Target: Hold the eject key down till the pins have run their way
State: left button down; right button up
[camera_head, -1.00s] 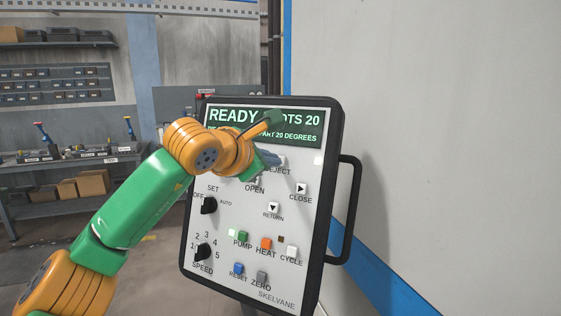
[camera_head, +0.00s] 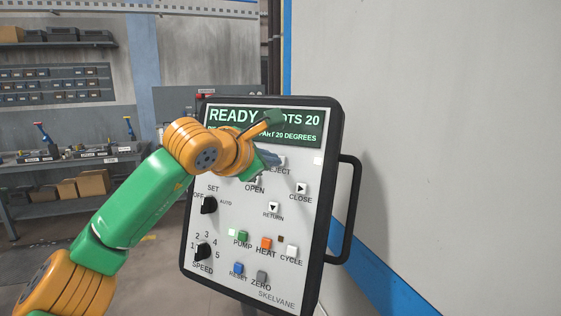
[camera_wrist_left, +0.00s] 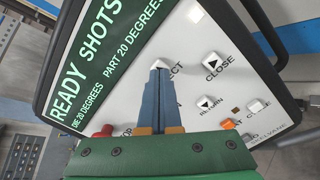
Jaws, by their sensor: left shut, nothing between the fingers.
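The control pendant (camera_head: 228,272) is a white panel in a black frame, with a green screen (camera_head: 311,128) reading READY, SHOTS 20 and 20 degrees for die and part. My left gripper (camera_head: 275,161) is shut and empty, its fingers pointing at the panel just below the screen. In the left wrist view the blue-grey fingertips (camera_wrist_left: 160,68) are at the white eject key (camera_wrist_left: 162,62), covering part of it and its label. They look in contact or very close; I cannot tell how far the key is pressed. The pins are not in view. My right gripper is not in view.
The close key (camera_head: 302,188) and return key (camera_head: 273,208) lie near the fingers. The open key is mostly hidden by my gripper. A red button (camera_wrist_left: 103,131) is beside my gripper in the wrist view. A black handle (camera_head: 350,210) is on the pendant's right, before a pale wall.

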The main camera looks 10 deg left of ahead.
pick_arm(q)
jog(key=shift+w+d+f+p, duration=0.1)
jog(key=shift+w+f+p, duration=0.15)
jog(key=shift+w+p, duration=0.4)
dwell(0.6)
dwell(4.2)
jog(key=b+v, duration=0.4)
jog(key=v, duration=0.3)
jog(key=shift+s+r, duration=0.15)
jog(key=shift+s, duration=0.2)
